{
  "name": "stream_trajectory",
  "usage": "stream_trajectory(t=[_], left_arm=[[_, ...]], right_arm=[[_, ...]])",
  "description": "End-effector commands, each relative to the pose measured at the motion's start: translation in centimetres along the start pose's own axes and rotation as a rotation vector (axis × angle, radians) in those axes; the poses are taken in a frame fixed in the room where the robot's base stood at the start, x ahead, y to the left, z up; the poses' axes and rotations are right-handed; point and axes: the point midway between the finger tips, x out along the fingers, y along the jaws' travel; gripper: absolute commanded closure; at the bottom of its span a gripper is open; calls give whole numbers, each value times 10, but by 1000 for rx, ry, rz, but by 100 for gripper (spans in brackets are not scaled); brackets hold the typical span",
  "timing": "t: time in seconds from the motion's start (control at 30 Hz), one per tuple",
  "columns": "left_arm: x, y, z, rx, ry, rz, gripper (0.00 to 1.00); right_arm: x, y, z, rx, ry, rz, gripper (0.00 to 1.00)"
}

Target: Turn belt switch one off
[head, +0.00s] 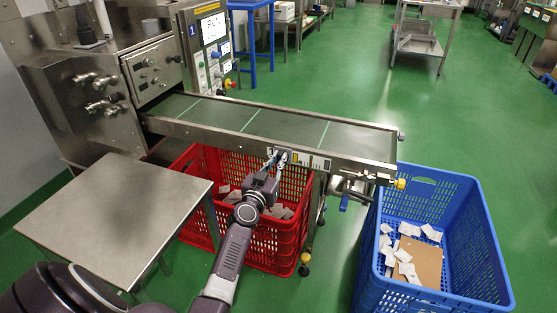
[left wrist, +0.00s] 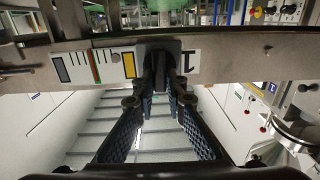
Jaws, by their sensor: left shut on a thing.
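Belt switch one is a dark knob (left wrist: 166,46) on a white label plate (left wrist: 94,66) fixed to the front rail of the conveyor. The plate carries a large 1 and yellow, red, green and dark marks. My left gripper (head: 276,158) reaches the rail from below in the head view. In the left wrist view its fingertips (left wrist: 168,76) are closed on the knob, which they partly hide. The knob's exact setting cannot be read. My right gripper is not in view.
The conveyor belt (head: 275,124) runs above a red crate (head: 290,236) with white packets. A blue crate (head: 470,262) with packets and cardboard stands at the right. A steel table (head: 115,208) stands left of my arm. A control panel (head: 212,50) rises behind.

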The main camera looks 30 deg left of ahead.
Motion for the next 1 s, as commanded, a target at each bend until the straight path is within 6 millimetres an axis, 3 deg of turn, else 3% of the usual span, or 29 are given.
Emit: stream_trajectory(t=[0.37,1.0], left_arm=[[0,-2,0,-94,1,0,100],[0,-9,2,-658,1,1,100]], right_arm=[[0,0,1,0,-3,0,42],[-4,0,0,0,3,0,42]])
